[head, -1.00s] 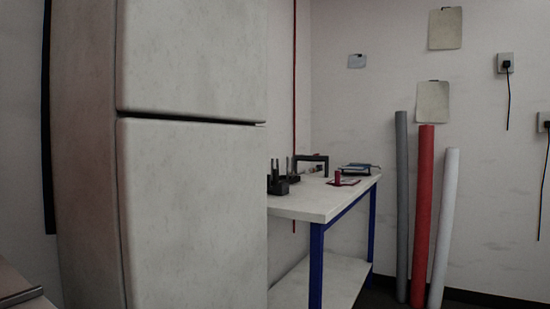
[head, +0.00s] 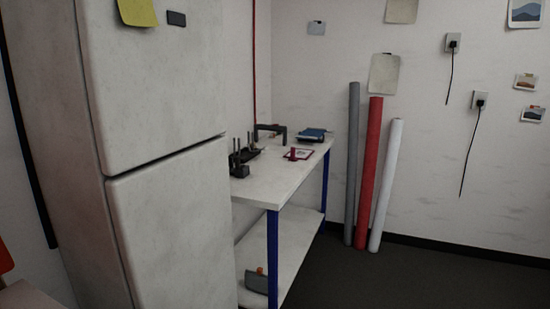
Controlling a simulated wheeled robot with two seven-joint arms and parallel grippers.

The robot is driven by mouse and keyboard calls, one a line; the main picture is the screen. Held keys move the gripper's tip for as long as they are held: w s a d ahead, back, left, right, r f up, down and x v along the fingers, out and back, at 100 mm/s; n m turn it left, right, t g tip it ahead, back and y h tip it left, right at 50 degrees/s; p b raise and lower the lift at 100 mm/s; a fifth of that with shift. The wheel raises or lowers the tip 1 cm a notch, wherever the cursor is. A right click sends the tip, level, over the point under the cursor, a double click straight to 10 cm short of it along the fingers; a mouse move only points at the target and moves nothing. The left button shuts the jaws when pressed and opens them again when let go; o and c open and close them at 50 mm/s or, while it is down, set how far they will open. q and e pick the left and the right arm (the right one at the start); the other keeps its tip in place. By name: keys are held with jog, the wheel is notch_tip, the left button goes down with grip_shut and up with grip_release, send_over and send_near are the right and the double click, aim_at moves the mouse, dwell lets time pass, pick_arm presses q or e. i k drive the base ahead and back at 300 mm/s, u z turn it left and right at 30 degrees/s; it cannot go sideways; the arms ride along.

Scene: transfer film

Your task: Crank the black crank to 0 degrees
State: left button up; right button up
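A white table (head: 272,183) with blue legs stands against the wall, past the fridge. On it, near the back, is a black bracket-shaped thing (head: 270,128); I cannot tell whether it is the black crank. Dark upright parts on a black base (head: 240,168) stand at the table's left end, near the fridge. A small red upright piece (head: 293,153) stands on a flat dark-red-edged item towards the right. Neither of my grippers is in view.
A large white fridge (head: 165,200) fills the left and hides part of the table. Gray (head: 352,165), red (head: 369,175) and white (head: 385,185) rolls lean on the wall right of the table. A dark-blue object (head: 311,135) lies at the table's back. Floor (head: 400,275) at lower right is clear.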

aim_at(237, 160)
jog(key=z, duration=1.45)
jog(key=i, duration=3.8)
jog(key=u, duration=2.35)
